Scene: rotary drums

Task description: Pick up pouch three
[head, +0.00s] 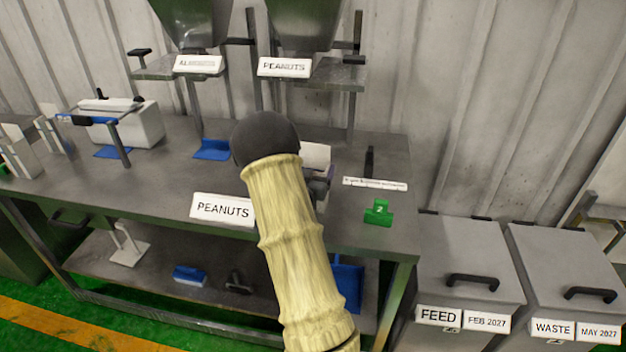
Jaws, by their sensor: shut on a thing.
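My arm (285,240) rises through the middle of the head view, pale and ridged, with a black rounded joint (265,138) at its top. It hides the table behind it. I cannot make out my gripper's fingers. A white piece (316,156) and a grey-purple shape (321,188) stick out to the right of my arm, mostly hidden; I cannot tell what they are. I cannot pick out a pouch marked three. A green object marked 2 (378,212) is on the right of the steel table (170,175).
A PEANUTS label (222,208) is on the table's front edge. Two hoppers stand behind, one with a PEANUTS sign (284,67). A white machine (125,122) stands at the left. FEED (465,255) and WASTE (565,260) bins stand at the right.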

